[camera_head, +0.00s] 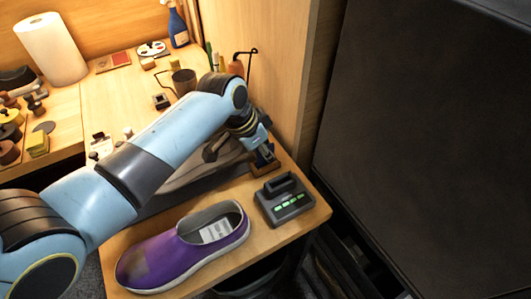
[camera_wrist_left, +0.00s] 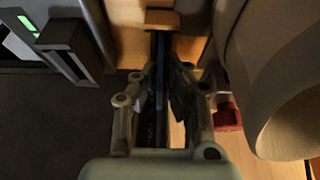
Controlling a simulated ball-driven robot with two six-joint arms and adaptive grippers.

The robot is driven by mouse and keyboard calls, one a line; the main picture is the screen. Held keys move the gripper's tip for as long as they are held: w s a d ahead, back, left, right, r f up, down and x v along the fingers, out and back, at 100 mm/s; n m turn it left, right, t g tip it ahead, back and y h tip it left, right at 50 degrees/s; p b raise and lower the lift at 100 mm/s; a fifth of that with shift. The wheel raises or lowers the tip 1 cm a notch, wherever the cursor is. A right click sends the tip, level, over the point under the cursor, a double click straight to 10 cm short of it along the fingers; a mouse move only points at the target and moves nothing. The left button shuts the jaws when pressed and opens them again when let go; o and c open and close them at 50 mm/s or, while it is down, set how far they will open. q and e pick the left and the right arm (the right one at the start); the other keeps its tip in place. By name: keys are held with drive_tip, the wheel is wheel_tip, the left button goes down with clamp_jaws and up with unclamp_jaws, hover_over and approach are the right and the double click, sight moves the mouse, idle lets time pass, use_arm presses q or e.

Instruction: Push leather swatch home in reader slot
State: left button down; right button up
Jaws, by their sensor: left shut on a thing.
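My left gripper (camera_head: 263,153) is at the table's right side, just behind the reader (camera_head: 286,203), a dark grey box with a raised black top part and green lights. In the left wrist view, the gripper (camera_wrist_left: 160,78) is shut on a thin dark thing (camera_wrist_left: 160,52). I cannot tell whether this is the leather swatch. A tan block shows just beyond it. Part of a dark device with a green light (camera_wrist_left: 28,24) shows at the upper left of that view. The reader's slot cannot be made out. My right gripper is not in view.
A purple sneaker (camera_head: 178,259) lies left of the reader, near the table's front edge. A paper roll (camera_head: 51,49), a blue bottle (camera_head: 178,26) and a dark cup (camera_head: 184,82) stand farther back. A wooden panel (camera_head: 270,60) rises behind the gripper.

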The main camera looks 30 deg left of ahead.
use_arm(q)
wheel_tip(320, 180, up, 9)
drive_tip(key=s+d+r+p, duration=0.3)
drive_tip(key=s+d+p, duration=0.2)
drive_tip(key=p, duration=0.7)
drive_tip(key=shift+d, duration=0.85)
drive_tip(key=shift+f+b, duration=1.7)
drive_tip(key=shift+f, duration=1.1)
drive_tip(key=shift+p, duration=0.3)
